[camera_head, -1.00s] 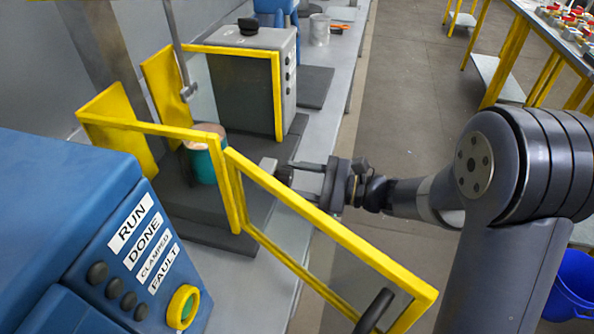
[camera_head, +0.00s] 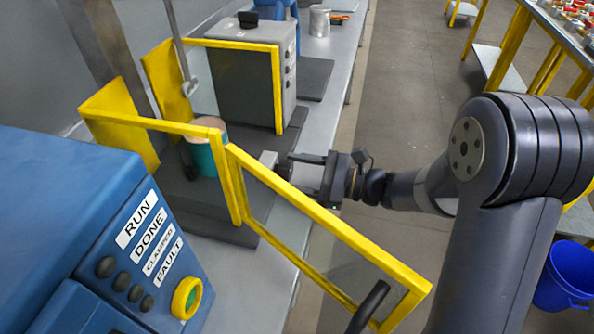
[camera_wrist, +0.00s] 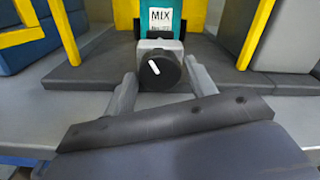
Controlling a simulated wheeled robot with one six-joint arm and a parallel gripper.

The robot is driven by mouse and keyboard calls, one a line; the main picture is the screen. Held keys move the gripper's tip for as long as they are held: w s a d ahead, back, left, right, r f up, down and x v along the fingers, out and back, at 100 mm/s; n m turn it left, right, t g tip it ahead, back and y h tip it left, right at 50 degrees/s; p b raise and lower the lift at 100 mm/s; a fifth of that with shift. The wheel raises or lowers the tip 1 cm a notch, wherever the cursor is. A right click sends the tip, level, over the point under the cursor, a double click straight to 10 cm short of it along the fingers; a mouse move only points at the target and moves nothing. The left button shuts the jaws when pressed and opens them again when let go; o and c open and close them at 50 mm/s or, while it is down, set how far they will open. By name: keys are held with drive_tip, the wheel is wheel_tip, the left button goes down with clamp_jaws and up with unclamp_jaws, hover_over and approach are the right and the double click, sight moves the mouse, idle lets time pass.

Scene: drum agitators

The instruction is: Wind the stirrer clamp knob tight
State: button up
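The clamp knob (camera_wrist: 158,70) is round and black with a white pointer line tilted to upper left. It sits on the front of a grey clamp block (camera_wrist: 158,45), before a teal drum labelled MIX (camera_wrist: 161,20). My gripper (camera_wrist: 161,75) is open, one finger on each side of the knob, with narrow gaps visible. In the head view my gripper (camera_head: 302,174) reaches in from the right; the knob (camera_head: 284,170) is partly hidden by the yellow guard frame. The drum (camera_head: 204,155) stands on a dark base, with the stirrer rod (camera_head: 180,45) above it.
A yellow-framed guard door (camera_head: 320,225) stands open close to my gripper. A blue control box (camera_head: 75,215) labelled RUN, DONE, CLAMPED, FAULT is at lower left. A grey machine (camera_head: 240,85) stands behind the drum.

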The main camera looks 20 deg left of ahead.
drive_tip(key=shift+o, duration=1)
drive_tip(key=w+d, duration=0.1)
drive_tip(key=d, duration=0.9)
drive_tip(key=shift+d+b, duration=0.35)
drive_tip(key=shift+w, duration=0.1)
